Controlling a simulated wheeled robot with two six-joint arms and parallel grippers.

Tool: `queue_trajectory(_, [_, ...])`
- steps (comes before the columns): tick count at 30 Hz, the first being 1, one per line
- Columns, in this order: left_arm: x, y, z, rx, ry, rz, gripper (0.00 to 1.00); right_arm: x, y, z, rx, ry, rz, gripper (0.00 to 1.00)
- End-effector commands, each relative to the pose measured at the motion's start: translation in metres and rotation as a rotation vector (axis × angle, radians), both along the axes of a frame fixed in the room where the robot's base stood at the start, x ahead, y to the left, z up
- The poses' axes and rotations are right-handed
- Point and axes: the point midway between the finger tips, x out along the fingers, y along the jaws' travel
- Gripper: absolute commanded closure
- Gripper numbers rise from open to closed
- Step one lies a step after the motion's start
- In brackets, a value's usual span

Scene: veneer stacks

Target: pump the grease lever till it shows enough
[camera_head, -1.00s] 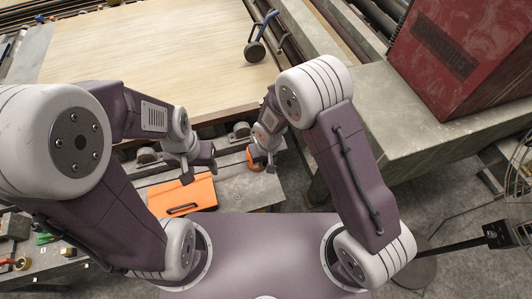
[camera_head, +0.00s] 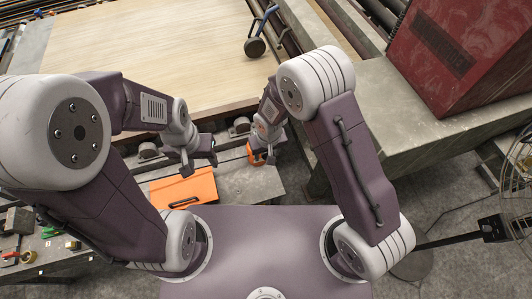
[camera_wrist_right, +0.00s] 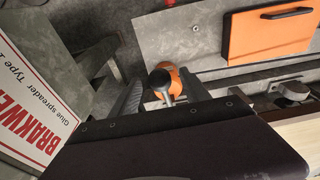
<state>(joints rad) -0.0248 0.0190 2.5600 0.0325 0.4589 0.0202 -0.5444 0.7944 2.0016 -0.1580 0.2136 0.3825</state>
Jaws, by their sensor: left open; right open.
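A small orange rounded fitting with a dark lever or knob (camera_wrist_right: 165,84) shows in the right wrist view, between the fingers of my right gripper (camera_wrist_right: 158,92). In the head view the orange fitting (camera_head: 254,156) is partly hidden by my right gripper (camera_head: 266,152), which is open around or right beside it. I cannot tell whether the fingers touch it. No gauge or readout can be made out.
An orange cover with a black handle (camera_head: 184,188) lies on the grey plate (camera_head: 255,188); it also shows in the right wrist view (camera_wrist_right: 268,35). A wide veneer sheet (camera_head: 150,60) lies behind. A red box (camera_head: 455,50) and a grey bench (camera_head: 390,130) are at right.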

Motion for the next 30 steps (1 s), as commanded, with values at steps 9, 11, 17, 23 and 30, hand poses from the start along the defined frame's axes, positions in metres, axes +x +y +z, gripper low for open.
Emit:
queue_trajectory(9, [0.000,0.000,0.035,0.000,0.000,0.000,0.49,-0.005,-0.002,0.045,0.000,0.001,0.000,0.45])
queue_trajectory(11, [0.000,0.000,0.041,0.000,0.000,0.000,0.49,-0.006,-0.002,0.052,0.000,0.001,0.000,0.45])
queue_trajectory(17, [0.000,0.000,0.041,0.000,0.000,0.000,0.49,-0.007,-0.002,0.054,0.000,0.001,0.000,0.45])
queue_trajectory(23, [0.000,0.000,0.041,0.000,0.000,0.000,0.49,-0.007,-0.002,0.054,0.000,0.000,0.000,0.45])
queue_trajectory(30, [0.000,0.000,0.032,0.000,0.000,0.000,0.49,-0.003,-0.008,0.046,0.001,-0.002,-0.018,0.45])
